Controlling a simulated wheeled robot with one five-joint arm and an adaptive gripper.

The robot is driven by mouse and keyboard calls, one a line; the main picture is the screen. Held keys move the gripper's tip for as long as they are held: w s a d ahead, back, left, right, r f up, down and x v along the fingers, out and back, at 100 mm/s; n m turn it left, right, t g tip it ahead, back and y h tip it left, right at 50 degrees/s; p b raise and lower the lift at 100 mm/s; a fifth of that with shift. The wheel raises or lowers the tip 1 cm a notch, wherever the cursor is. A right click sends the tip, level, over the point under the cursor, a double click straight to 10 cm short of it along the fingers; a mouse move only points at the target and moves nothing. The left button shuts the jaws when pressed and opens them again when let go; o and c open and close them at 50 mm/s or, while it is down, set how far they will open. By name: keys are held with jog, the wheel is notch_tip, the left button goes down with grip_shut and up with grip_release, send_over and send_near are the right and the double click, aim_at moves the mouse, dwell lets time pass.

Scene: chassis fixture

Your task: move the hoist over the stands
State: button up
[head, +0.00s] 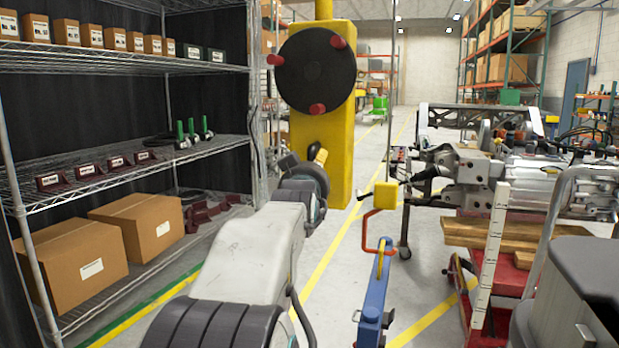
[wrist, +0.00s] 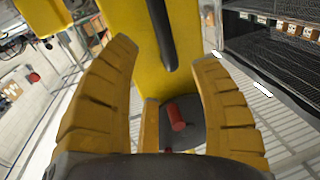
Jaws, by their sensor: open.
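A tall yellow column (head: 337,180), which may be the hoist, stands ahead of me, with a black disc (head: 312,72) carrying red knobs on its face. My gripper (head: 318,156) is in front of the column, below the disc; my arm hides most of it. Yellow body, a dark bar (wrist: 160,32) and a red knob (wrist: 178,117) show between and beyond the fingers. Contact cannot be told. I cannot tell which things are the stands.
A metal chassis assembly (head: 530,170) rests on wooden beams and a red cart at right. A blue upright part (head: 374,300) stands before it. Shelving (head: 120,62) with boxes lines the left. Clear floor (head: 340,280) with yellow lines lies between.

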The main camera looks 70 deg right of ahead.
jog(key=shift+s+a, duration=0.2)
jog(key=shift+a, duration=0.75)
jog(key=shift+s+a, duration=0.15)
jog(key=shift+a, duration=0.8)
